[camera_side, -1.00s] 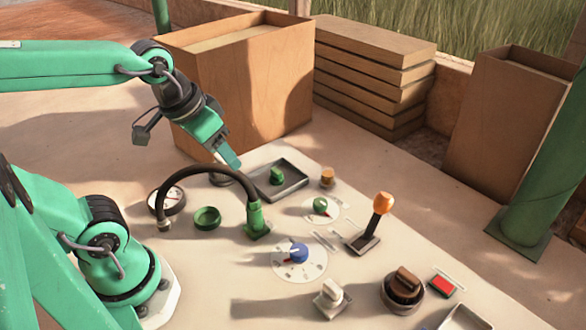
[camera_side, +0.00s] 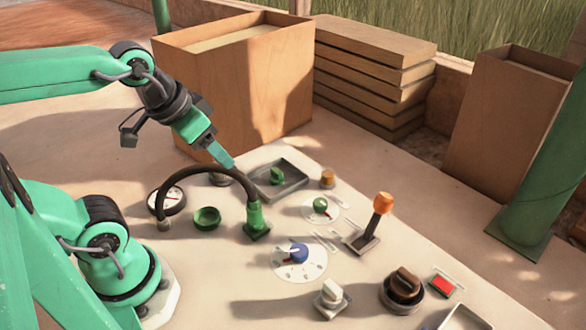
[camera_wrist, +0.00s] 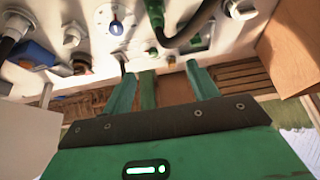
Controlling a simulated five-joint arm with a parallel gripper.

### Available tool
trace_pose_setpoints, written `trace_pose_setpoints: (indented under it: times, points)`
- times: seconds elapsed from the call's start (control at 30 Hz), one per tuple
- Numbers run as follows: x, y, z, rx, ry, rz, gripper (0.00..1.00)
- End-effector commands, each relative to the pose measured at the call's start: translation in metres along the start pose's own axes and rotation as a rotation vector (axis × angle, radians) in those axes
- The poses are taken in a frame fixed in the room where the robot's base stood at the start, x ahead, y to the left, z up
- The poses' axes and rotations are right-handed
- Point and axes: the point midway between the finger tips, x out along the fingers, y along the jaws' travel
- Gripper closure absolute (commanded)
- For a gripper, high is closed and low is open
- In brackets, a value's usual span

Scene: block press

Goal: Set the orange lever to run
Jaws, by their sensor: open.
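The orange lever (camera_side: 382,215) has an orange knob on a dark stick, rising from a small dark base plate on the bench panel. In the side view the stick leans slightly to the right. Pale label strips (camera_side: 325,240) lie to the left of its base; I cannot read them. My gripper (camera_side: 223,157) is open and empty, above the far left part of the panel, well left of the lever and apart from it. In the wrist view my gripper (camera_wrist: 160,68) shows two spread green fingers; I cannot make out the lever's orange knob there.
A black hose arches from a green fitting (camera_side: 257,222) below my gripper. A blue dial (camera_side: 298,253), a white knob (camera_side: 331,294), a brown knob (camera_side: 404,287) and a red button (camera_side: 442,285) surround the lever. A large box (camera_side: 240,85) stands behind my gripper.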

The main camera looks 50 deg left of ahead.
Motion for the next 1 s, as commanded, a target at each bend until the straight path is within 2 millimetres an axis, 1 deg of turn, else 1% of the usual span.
trace_pose_setpoints:
  times: [0.5, 0.67, 0.77, 0.87, 1.0]
  points:
    - [0.000, 0.000, 0.000, -0.001, 0.000, 0.000, 0.41]
    - [-0.001, 0.001, -0.006, -0.009, -0.007, 0.003, 0.41]
    - [-0.001, 0.003, -0.013, -0.023, -0.020, 0.006, 0.41]
    - [-0.001, 0.007, -0.026, -0.046, -0.041, 0.011, 0.41]
    - [0.001, 0.013, -0.048, -0.088, -0.077, 0.017, 0.41]
